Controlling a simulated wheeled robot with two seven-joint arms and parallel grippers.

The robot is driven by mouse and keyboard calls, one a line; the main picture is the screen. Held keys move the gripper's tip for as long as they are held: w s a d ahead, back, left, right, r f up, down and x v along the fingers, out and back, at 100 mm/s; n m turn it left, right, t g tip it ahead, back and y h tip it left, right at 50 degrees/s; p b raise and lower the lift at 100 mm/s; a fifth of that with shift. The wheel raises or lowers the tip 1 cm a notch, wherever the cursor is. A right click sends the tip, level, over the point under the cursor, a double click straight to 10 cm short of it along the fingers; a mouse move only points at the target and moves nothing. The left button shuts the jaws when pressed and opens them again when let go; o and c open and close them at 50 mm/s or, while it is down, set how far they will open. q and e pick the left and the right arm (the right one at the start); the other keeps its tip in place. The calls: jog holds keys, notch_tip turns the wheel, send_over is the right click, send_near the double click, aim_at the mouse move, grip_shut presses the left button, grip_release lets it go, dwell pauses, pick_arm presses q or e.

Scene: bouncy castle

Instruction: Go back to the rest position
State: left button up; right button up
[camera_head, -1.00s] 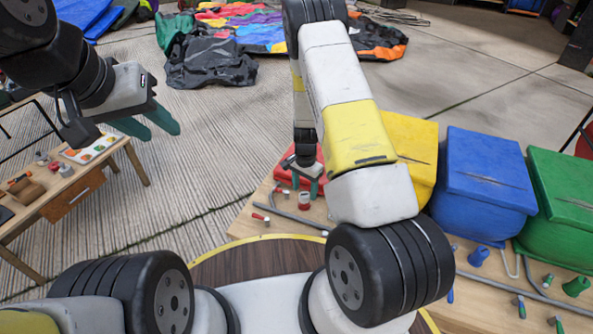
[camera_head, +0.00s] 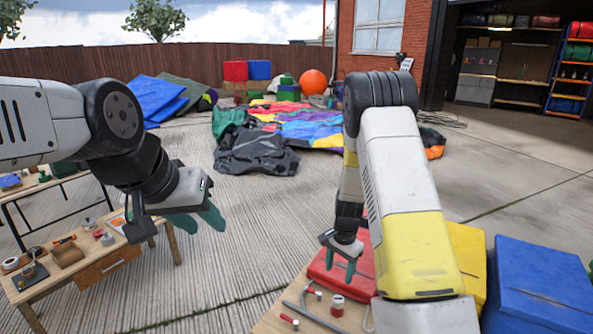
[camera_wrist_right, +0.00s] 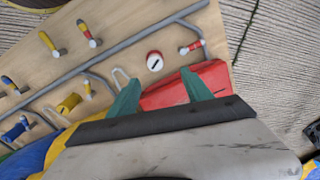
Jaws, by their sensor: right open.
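My left gripper (camera_head: 205,222) hangs over the paving at the left in the head view. Its two green fingers show apart, with nothing between them. My right gripper (camera_head: 341,268) points down near the red bin (camera_head: 362,270) on the low wooden board. In the right wrist view my right gripper (camera_wrist_right: 160,76) has its green fingers apart and empty. The red bin (camera_wrist_right: 215,75) lies below and partly between them, and its lid is partly hidden by the right finger. My right forearm covers part of the board in the head view.
A wooden table (camera_head: 150,246) with small items stands at the left. A blue bin (camera_head: 535,285) and a yellow bin (camera_head: 468,258) stand at the right. The board (camera_wrist_right: 115,25) carries grey tubing and several small colored handles. A deflated castle (camera_head: 310,128) lies behind; open paving lies between.

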jog(key=s+a+r+n+t+y, duration=0.15)
jog(key=s+r, duration=0.25)
jog(key=r, duration=0.8)
jog(key=s+a+r+n+t+y, duration=0.1)
jog(key=s+r+n, duration=0.25)
jog(key=r, duration=0.95)
jog(key=s+r+n+t, duration=0.1)
jog(key=s+r+n, duration=0.1)
jog(key=s+r, duration=0.3)
jog(key=s+d+r+n+t, duration=0.1)
jog(key=s+r, duration=0.4)
jog(key=s, duration=0.7)
jog(key=shift+r+n+t+h, duration=0.35)
jog(key=shift+n+t, duration=0.3)
jog(key=shift+n, duration=0.25)
